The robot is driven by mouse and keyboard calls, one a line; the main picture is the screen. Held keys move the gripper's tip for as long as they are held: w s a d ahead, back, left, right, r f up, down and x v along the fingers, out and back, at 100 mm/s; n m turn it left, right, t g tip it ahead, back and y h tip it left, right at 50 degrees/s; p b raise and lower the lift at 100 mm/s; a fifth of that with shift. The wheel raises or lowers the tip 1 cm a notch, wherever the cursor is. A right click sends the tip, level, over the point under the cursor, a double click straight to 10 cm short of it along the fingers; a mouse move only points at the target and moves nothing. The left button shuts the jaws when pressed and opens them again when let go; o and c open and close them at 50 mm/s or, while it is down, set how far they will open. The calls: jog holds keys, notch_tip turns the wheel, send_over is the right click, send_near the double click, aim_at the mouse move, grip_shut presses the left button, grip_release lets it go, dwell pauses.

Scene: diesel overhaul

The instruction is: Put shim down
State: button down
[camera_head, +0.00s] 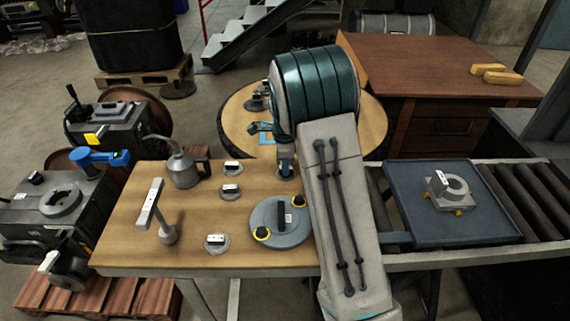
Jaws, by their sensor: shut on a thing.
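My arm rises from the lower right and its large teal joint hides what lies behind it. I cannot make out my gripper or anything in its jaws. No thing can be surely told as the shim. Three small grey discs with dark handles and white tags stand on the wooden bench (120,240): an upper one (233,168), a middle one (230,191) and a lower one (216,243). A small blue-grey piece (285,165) shows just below the teal joint, partly hidden; I cannot tell what it is.
A round table (232,118) is behind. A blue tray (400,190) holding a grey ring-shaped part (447,187) is on the right rollers.

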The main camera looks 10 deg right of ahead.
jog(key=shift+f, duration=0.15)
jog(key=c, duration=1.4)
grip_release()
notch_tip(320, 180, up, 12)
jog(key=f, duration=0.1)
jog(key=s+r+n, duration=0.4)
jog(key=s+r, duration=0.1)
jog(key=s, duration=0.1)
jog(key=shift+s+f+n+t, duration=0.3)
jog(key=shift+s+n+t, duration=0.2)
jog(key=shift+s+n, duration=2.8)
jog(key=shift+s+f+n+t, duration=0.4)
jog(key=shift+s+n, duration=1.7)
jog(key=shift+s, duration=2.4)
jog(key=shift+s+f+n+t, duration=0.2)
jog(key=shift+s+n+t, duration=0.4)
jog(key=shift+s+n, duration=2.7)
jog(key=shift+s+m, duration=0.55)
jog(key=shift+m, duration=0.05)
